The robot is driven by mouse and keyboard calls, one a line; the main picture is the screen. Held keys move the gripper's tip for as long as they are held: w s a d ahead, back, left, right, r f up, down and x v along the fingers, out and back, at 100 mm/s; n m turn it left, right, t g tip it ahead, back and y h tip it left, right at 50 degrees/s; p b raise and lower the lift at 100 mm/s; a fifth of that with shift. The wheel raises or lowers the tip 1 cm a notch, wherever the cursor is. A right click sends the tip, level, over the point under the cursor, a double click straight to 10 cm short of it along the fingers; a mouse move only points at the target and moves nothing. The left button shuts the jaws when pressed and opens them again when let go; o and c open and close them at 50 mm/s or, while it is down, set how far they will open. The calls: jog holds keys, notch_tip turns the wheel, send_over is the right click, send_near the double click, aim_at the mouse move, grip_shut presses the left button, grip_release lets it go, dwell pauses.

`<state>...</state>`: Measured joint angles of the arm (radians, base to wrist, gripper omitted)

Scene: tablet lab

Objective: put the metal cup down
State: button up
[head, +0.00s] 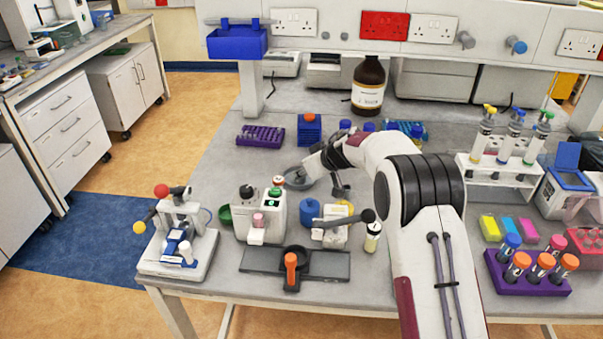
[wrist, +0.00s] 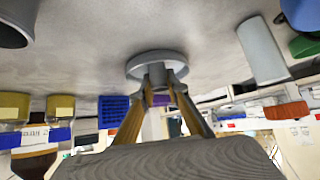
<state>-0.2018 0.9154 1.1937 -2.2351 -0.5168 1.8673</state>
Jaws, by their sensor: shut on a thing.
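The metal cup (wrist: 150,66) is a grey round piece with a wide flat rim and a narrower part between my fingers in the wrist view. My gripper (wrist: 158,84) is shut on that narrower part, with one tan finger on each side. In the head view the grey round cup (head: 298,182) shows at the middle of the bench, behind the white devices. My gripper (head: 308,170) reaches it from the right and hides part of it. The cup is very close to the bench top; I cannot tell whether it touches.
A white device (head: 247,222) and a blue-lidded jar (head: 309,209) stand in front of the cup. A purple rack (head: 260,136) and a blue rack (head: 309,130) stand behind it. A brown bottle (head: 368,86) stands farther back. Bare bench (head: 215,185) lies to the left.

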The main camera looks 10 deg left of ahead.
jog(key=shift+f, duration=0.15)
jog(key=o, duration=0.7)
jog(key=shift+r, duration=0.2)
jog(key=shift+v, duration=5.95)
